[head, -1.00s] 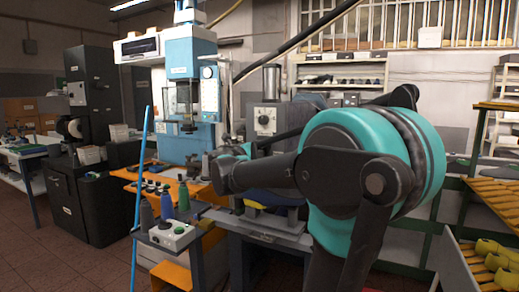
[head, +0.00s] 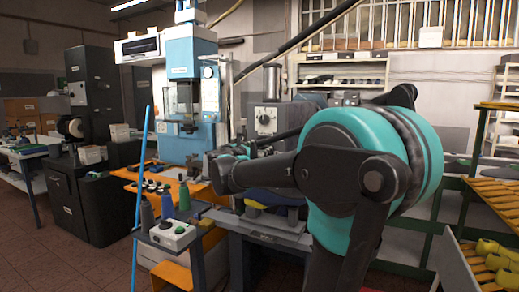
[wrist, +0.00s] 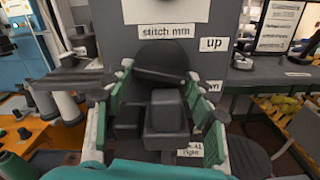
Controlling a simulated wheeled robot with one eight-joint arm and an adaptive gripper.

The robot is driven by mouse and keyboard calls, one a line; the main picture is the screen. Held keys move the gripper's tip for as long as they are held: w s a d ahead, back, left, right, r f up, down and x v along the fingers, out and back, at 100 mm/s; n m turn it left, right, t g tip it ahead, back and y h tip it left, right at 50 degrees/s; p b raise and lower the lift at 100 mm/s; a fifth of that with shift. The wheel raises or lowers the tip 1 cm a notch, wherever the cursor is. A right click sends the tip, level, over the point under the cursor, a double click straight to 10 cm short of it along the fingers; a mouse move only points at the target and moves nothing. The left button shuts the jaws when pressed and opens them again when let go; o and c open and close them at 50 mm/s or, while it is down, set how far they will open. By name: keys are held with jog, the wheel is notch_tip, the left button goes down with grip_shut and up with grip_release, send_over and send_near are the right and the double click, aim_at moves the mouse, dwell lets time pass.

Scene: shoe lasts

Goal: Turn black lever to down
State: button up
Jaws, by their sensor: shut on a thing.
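In the wrist view a dark, bar-like black lever (wrist: 166,76) lies across the front of a grey machine (wrist: 112,25), just below a round black knob (wrist: 166,52). My gripper (wrist: 161,72) has its green-and-grey fingers on either side of the lever and is shut on it. The lever looks slightly tilted. The label "up" (wrist: 214,44) is to the right, above a partly covered label ending in "wn" (wrist: 214,86). In the head view my arm hides the lever and most of my gripper.
A blue press (head: 190,85) stands behind an orange table. A small table with thread cones (head: 184,195) and a white button box (head: 172,235) is at the front, beside a blue pole (head: 141,190). A rack with yellow lasts (head: 492,250) is at the right.

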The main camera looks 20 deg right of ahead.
jog(key=shift+m, duration=2)
jog(key=o, duration=1.2)
jog(key=shift+c, duration=0.2)
jog(key=shift+a, duration=0.1)
jog(key=v, duration=1.2)
